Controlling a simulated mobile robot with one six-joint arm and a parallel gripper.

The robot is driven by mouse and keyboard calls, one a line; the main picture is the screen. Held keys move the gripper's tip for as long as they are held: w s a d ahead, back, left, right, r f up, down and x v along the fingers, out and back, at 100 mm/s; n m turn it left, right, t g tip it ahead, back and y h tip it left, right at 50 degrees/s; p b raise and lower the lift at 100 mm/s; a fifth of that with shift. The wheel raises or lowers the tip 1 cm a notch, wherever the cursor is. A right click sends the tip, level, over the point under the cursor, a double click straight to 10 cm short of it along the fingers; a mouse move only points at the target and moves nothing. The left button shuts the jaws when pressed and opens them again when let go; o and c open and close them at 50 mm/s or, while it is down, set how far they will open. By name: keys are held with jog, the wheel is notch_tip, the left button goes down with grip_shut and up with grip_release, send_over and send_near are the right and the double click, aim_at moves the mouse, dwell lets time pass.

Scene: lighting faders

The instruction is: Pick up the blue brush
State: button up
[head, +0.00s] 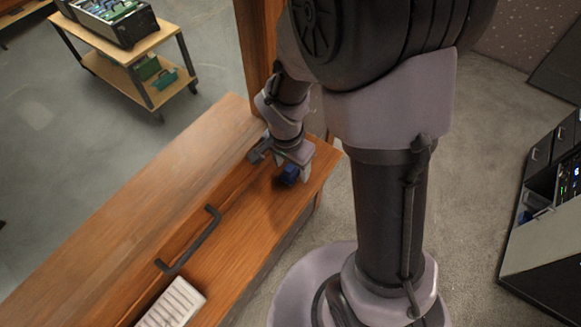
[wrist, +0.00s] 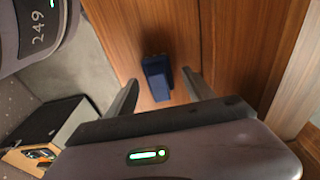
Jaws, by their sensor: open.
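The blue brush (head: 290,174) lies on the wooden counter (head: 235,210) near its far right end, partly hidden by my gripper in the head view. In the wrist view the dark blue brush (wrist: 156,77) shows between and just beyond the two fingers. My gripper (wrist: 160,92) is open, with one finger on each side of the brush. No contact between the fingers and the brush can be made out. My gripper (head: 284,168) is low over the counter in the head view.
A black handle (head: 190,242) and a white slotted block (head: 172,303) are on the counter nearer the front. A wooden post (head: 257,50) rises behind my gripper. A wooden cart (head: 125,55) stands at the back left. Dark equipment (head: 550,190) is at the right.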

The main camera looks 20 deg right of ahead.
jog(key=shift+s+r, duration=0.1)
jog(key=shift+s, duration=0.05)
jog(key=shift+c, duration=1.1)
grip_shut()
jog(key=shift+r, duration=0.55)
notch_tip(320, 180, up, 2)
jog(key=shift+r+p, duration=0.25)
jog(key=shift+p, duration=0.15)
jog(key=s+a+b, duration=0.2)
jog(key=s, duration=0.2)
jog(key=s+a+b, duration=0.1)
jog(key=s+a, duration=0.2)
jog(key=s, duration=0.2)
jog(key=s+a+b, duration=0.2)
jog(key=s, duration=0.2)
jog(key=shift+s+a+r+b, duration=0.15)
jog(key=shift+s+r+b, duration=0.05)
jog(key=shift+r+b, duration=0.2)
jog(key=shift+s+a+r, duration=0.1)
jog(key=shift+s+r, duration=0.2)
jog(key=shift+r, duration=0.05)
